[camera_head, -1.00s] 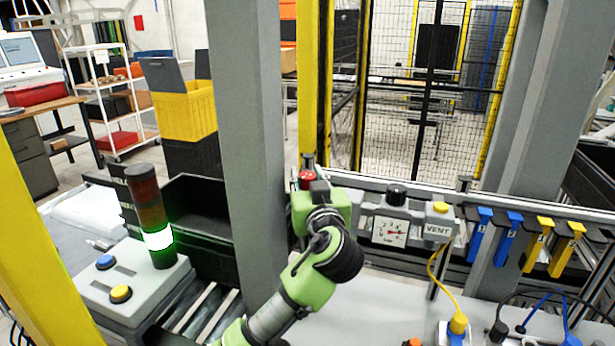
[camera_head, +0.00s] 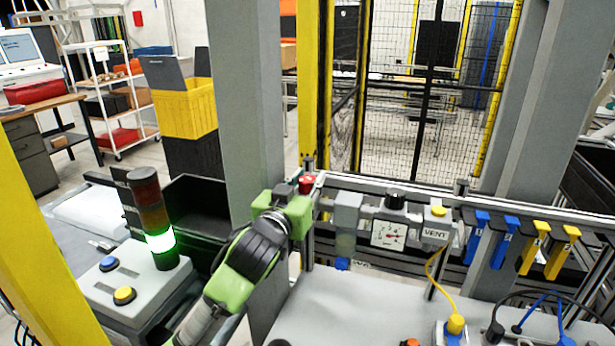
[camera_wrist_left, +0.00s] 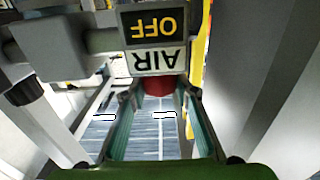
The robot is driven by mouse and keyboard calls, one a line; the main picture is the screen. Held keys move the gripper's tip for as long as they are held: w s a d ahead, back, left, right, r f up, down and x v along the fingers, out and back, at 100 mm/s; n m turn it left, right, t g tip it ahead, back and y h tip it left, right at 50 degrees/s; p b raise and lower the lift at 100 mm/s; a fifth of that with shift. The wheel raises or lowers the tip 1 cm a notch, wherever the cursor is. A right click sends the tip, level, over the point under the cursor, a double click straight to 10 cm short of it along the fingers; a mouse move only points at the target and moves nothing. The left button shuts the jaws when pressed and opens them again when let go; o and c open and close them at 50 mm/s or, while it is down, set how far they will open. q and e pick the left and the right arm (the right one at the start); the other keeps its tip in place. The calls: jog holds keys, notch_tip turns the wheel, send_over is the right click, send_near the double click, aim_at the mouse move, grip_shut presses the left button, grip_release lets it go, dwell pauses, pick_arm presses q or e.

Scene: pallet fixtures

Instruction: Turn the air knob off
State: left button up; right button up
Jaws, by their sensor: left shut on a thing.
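The red air knob (camera_head: 307,183) sits at the left end of the air unit on the rail. In the left wrist view the red knob (camera_wrist_left: 160,86) lies between the two fingers, below a sign (camera_wrist_left: 155,42) that reads AIR and OFF upside down. My left gripper (camera_wrist_left: 160,96) is shut on the knob. In the head view my green left gripper (camera_head: 295,192) reaches the knob from the left front and hides part of it. The exact turn of the knob cannot be told. My right gripper is in neither view.
A grey filter unit (camera_head: 346,214), a pressure gauge (camera_head: 389,234) and a VENT block (camera_head: 436,232) with a yellow button stand right of the knob. A grey post (camera_head: 247,110) rises close on the left. A lit signal tower (camera_head: 157,220) stands further left.

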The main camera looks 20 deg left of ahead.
aim_at(308, 178)
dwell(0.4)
pick_arm(q)
jog(key=o, duration=1.1)
jog(key=shift+r, duration=0.2)
notch_tip(308, 178, up, 10)
jog(key=shift+f, duration=0.15)
jog(key=shift+f, duration=0.1)
